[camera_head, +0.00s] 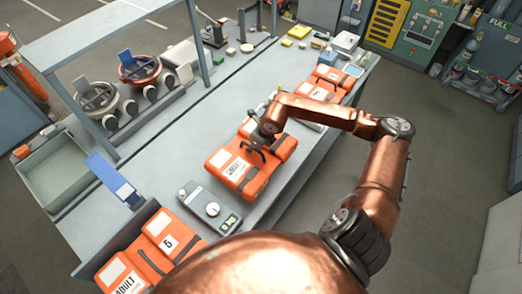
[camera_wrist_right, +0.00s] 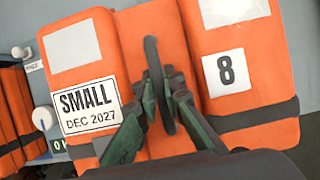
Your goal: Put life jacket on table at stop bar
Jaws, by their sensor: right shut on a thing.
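An orange life jacket (camera_head: 232,172) is at the middle of the long grey table (camera_head: 290,110). In the right wrist view the jacket (camera_wrist_right: 260,70) shows a "SMALL DEC 2027" label and a number 8, with dark straps. My right gripper (camera_head: 262,142) is over its middle; in the wrist view its fingers (camera_wrist_right: 165,95) are shut on a dark upright loop of the jacket. I cannot tell whether the jacket touches the table. No stop bar can be made out for sure. My left gripper is not in view.
Another orange jacket, marked 5 (camera_head: 160,240), lies at the near left. A grey control box (camera_head: 210,205) sits close to the held jacket's left. A shelf frame (camera_head: 120,22) stands over the table's left side.

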